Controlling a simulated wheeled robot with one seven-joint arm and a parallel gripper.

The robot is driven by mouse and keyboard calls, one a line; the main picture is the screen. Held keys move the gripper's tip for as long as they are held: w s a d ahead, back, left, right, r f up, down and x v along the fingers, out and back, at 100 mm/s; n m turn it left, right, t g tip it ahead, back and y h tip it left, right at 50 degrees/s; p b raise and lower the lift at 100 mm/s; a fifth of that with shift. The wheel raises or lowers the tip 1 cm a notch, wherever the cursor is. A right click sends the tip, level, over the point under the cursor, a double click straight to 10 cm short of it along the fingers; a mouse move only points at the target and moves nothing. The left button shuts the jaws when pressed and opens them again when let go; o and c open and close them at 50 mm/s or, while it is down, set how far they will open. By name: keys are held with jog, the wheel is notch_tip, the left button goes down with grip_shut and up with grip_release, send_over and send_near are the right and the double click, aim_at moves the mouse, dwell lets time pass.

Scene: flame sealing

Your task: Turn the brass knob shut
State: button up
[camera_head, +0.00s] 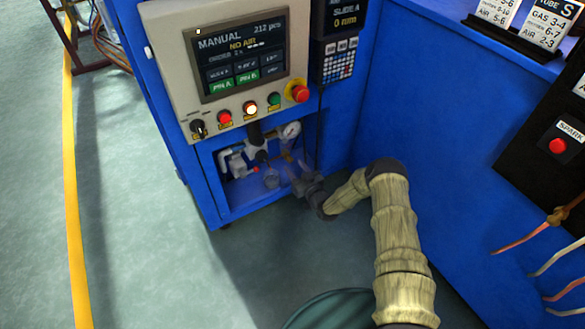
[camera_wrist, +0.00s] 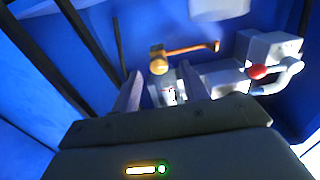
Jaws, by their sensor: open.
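The brass knob (camera_wrist: 159,66) shows in the wrist view as a small round brass-coloured piece beside a thin brass pipe (camera_wrist: 190,50). In the head view I cannot make out the knob clearly among the fittings. My gripper (camera_wrist: 162,80) is open, its two fingers spread to the left and right below the knob in the wrist view. The knob appears between and beyond the fingertips, and contact cannot be told. In the head view my gripper (camera_head: 293,174) reaches into the opening at the bottom of the blue cabinet.
Grey and white valve fittings with a red ball handle (camera_wrist: 257,72) sit right of the knob in the wrist view. A pressure gauge (camera_head: 291,130) is above my gripper. The control panel (camera_head: 240,60) overhangs the opening, and the blue cabinet wall (camera_head: 345,130) stands close to the right.

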aim_at(291, 161)
jog(key=shift+b+x, duration=0.45)
jog(key=shift+x, duration=0.75)
jog(key=shift+w+a, duration=0.1)
jog(key=shift+w, duration=0.2)
grip_shut()
